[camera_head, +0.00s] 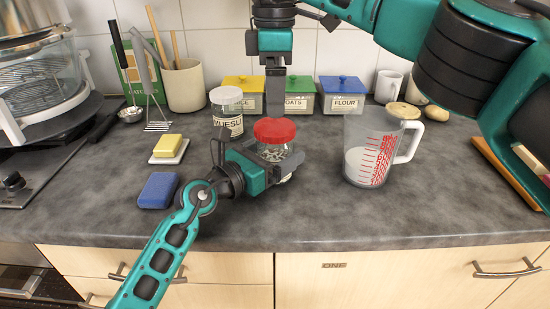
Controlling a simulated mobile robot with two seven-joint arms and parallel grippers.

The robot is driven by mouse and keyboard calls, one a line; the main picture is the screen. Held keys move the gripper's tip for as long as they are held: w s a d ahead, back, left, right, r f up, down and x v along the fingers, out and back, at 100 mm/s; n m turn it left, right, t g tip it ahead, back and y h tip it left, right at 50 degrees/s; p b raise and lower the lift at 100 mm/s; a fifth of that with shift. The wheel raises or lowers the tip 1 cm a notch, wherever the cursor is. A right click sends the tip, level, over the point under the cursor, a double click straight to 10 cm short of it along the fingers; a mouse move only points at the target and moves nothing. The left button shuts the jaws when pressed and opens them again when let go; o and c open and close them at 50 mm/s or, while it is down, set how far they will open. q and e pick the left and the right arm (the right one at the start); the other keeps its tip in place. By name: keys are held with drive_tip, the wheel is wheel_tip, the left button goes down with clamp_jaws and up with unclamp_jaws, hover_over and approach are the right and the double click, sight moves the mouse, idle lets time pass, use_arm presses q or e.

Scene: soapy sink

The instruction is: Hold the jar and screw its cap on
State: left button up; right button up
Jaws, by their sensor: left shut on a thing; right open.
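A glass jar (285,158) stands on the dark counter, with a red cap (275,130) sitting on its top. Whether the cap is threaded or only resting there I cannot tell. My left gripper (275,165) is shut on the jar's side, coming from the lower left, and its fingers hide part of the glass. My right gripper (276,103) points down directly above and slightly behind the cap. It is open, but seen edge-on, and its fingertips are close to the cap; I cannot tell whether they touch it.
A measuring jug (362,160) stands right of the jar. A muesli jar (227,112) is behind left, with a butter dish (169,149) and blue sponge (158,190) further left. Labelled tins, including a blue-lidded one (342,97), line the wall.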

drive_tip(key=shift+r, duration=0.7)
use_arm(q)
drive_tip(key=o, duration=1.8)
drive_tip(key=shift+o, duration=0.2)
drive_tip(key=v, duration=1.1)
drive_tip(key=shift+s+a, duration=0.15)
drive_tip(key=shift+a, duration=0.05)
use_arm(e)
drive_tip(key=shift+r, duration=0.2)
use_arm(q)
drive_tip(key=shift+v, duration=0.75)
